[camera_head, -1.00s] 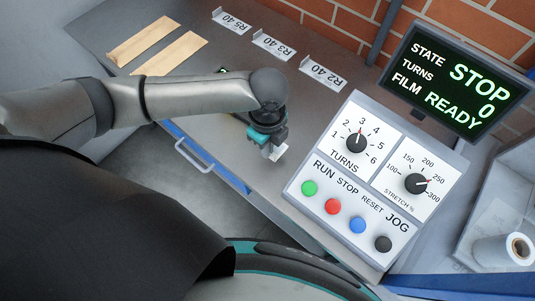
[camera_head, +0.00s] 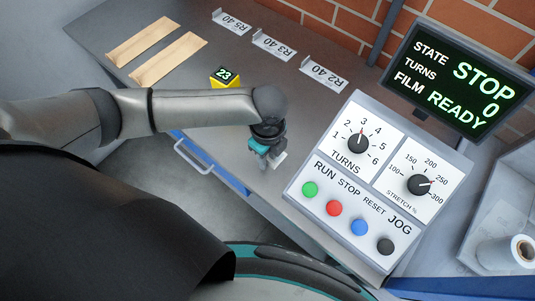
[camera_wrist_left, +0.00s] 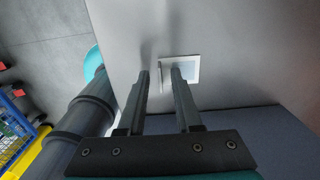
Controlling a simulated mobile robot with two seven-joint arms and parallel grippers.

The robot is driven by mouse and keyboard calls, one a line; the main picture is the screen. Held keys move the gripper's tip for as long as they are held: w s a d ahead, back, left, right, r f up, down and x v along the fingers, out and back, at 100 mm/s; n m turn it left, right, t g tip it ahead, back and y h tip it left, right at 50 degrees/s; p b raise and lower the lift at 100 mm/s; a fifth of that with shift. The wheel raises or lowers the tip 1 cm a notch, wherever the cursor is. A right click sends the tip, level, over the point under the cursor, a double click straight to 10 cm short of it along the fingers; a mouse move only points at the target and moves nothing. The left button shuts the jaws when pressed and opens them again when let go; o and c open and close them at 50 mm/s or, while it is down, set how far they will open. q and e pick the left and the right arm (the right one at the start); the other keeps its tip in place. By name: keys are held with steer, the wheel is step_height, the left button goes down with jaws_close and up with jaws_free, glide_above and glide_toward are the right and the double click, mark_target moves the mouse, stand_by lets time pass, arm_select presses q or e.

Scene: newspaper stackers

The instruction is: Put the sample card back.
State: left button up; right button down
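A small white square with a blue-grey middle, seemingly the sample card (camera_head: 281,158), appears to lie flat on the grey worktop just right of my left gripper (camera_head: 264,163). In the left wrist view the card (camera_wrist_left: 193,66) shows beyond the fingertips, and the right fingertip covers part of it. My right gripper is not in view.
A control panel (camera_head: 370,180) with dials and buttons stands right of the gripper, below a screen (camera_head: 455,80). A yellow block (camera_head: 224,77) showing 23, two brown strips (camera_head: 168,58) and labelled holders (camera_head: 323,75) stand farther back. Worktop between is clear.

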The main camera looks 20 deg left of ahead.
arm_select(q)
step_height(320, 180, up, 12)
steer(key=p, duration=0.3)
steer(key=shift+r, duration=0.2)
